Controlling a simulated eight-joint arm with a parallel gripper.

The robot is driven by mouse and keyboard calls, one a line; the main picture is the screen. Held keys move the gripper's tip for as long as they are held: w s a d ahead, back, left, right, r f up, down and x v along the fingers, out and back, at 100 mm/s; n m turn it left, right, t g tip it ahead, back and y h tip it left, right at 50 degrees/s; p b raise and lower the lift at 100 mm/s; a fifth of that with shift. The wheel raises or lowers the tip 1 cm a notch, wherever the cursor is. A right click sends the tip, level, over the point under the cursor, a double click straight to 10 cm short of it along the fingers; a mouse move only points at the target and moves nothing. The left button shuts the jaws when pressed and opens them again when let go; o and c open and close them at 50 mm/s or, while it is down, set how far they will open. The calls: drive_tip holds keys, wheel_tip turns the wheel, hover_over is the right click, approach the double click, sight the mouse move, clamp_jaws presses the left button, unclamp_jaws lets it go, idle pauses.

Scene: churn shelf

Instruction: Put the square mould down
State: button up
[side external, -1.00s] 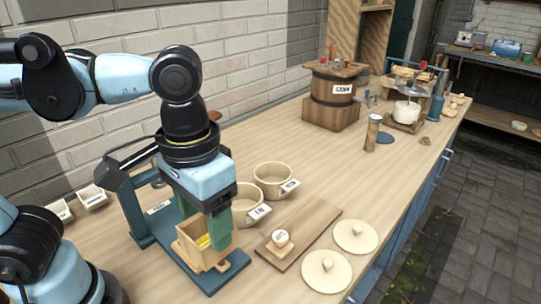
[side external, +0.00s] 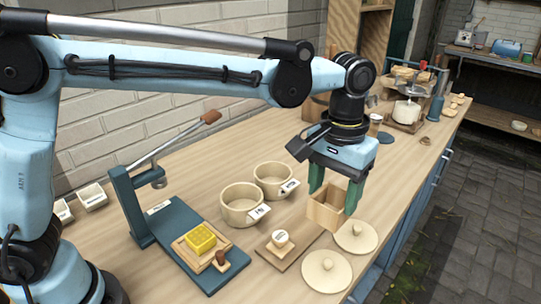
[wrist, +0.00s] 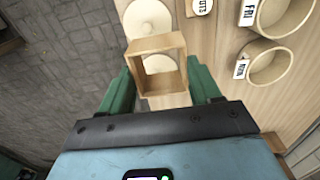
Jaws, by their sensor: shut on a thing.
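The square mould (side external: 325,212) is an open wooden frame. My gripper (side external: 335,190) is shut on it, with a green finger on either side. In the wrist view the mould (wrist: 134,72) sits between the fingertips (wrist: 160,88), and a pale round lid shows through its opening. In the side view it hangs over or near the far end of a brown board (side external: 272,256); I cannot tell whether it touches anything. A yellow studded block (side external: 201,239) stands uncovered on a small wooden plate on the blue-green press base (side external: 165,232).
Two pale lids (side external: 357,237) (side external: 325,272) lie right of the board. A small labelled round pot (side external: 280,240) stands on the board. Two labelled bowls (side external: 240,208) (side external: 272,181) stand behind it. The counter's right edge is close beyond the lids.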

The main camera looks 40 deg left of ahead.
drive_tip(key=shift+w+a+f, duration=1.3)
drive_tip(key=shift+w+f, duration=0.25)
drive_tip(key=shift+f, duration=0.35)
drive_tip(key=shift+w+a+f, duration=1.25)
drive_tip(key=shift+w+f, duration=0.3)
drive_tip(key=shift+f, duration=0.4)
drive_tip(key=shift+w+a+f, duration=1.3)
drive_tip(key=shift+w+f, duration=0.25)
drive_tip(key=shift+f, duration=0.35)
drive_tip(key=shift+f, duration=0.1)
drive_tip(key=o, duration=1)
drive_tip(key=shift+o, duration=0.2)
